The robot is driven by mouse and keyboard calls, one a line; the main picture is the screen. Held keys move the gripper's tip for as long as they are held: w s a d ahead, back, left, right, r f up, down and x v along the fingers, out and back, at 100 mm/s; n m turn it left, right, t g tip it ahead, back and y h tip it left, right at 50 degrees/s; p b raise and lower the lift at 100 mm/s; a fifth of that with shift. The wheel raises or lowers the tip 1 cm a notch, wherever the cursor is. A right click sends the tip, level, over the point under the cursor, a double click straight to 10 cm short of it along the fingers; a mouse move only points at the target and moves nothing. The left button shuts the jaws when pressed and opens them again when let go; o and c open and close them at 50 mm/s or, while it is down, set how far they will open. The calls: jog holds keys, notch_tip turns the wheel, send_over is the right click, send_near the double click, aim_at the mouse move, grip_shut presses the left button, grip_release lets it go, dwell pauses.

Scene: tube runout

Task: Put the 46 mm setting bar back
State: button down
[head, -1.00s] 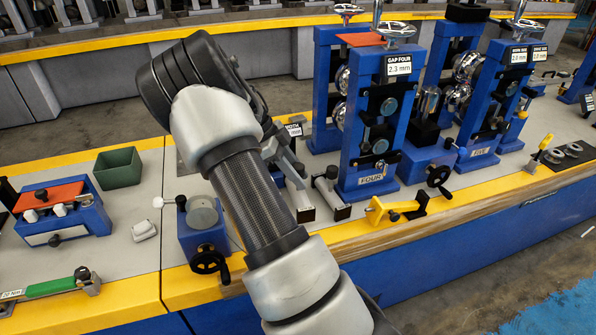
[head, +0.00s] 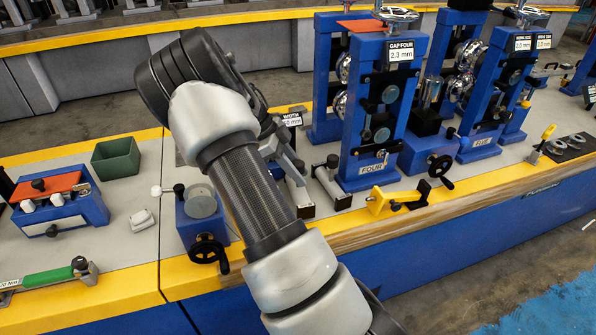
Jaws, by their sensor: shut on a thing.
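My arm (head: 243,185) crosses the middle of the head view and hides my gripper, so the jaws and anything in them do not show. Two pale bars with black end blocks lie beside stand FOUR: one (head: 328,184) near its foot, another (head: 298,192) partly behind my arm. Their sizes cannot be read, so I cannot tell whether either is the 46 mm setting bar. A grey and black device (head: 284,155) behind my arm has a width label (head: 291,120), partly covered.
Blue stand FOUR (head: 371,110) bears a 2.3 mm gap sign. A yellow bracket (head: 390,200) lies at the bench's front edge. Left of my arm are a blue handwheel block (head: 195,222), a green bin (head: 116,158) and a blue tool box (head: 80,210).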

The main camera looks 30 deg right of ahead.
jog(key=shift+f+b, duration=0.35)
jog(key=shift+f, duration=0.3)
jog(key=c, duration=1.4)
grip_release()
jog(key=shift+o, duration=0.2)
jog(key=p+v, duration=0.4)
jog(key=v, duration=1.3)
jog(key=shift+r, duration=0.2)
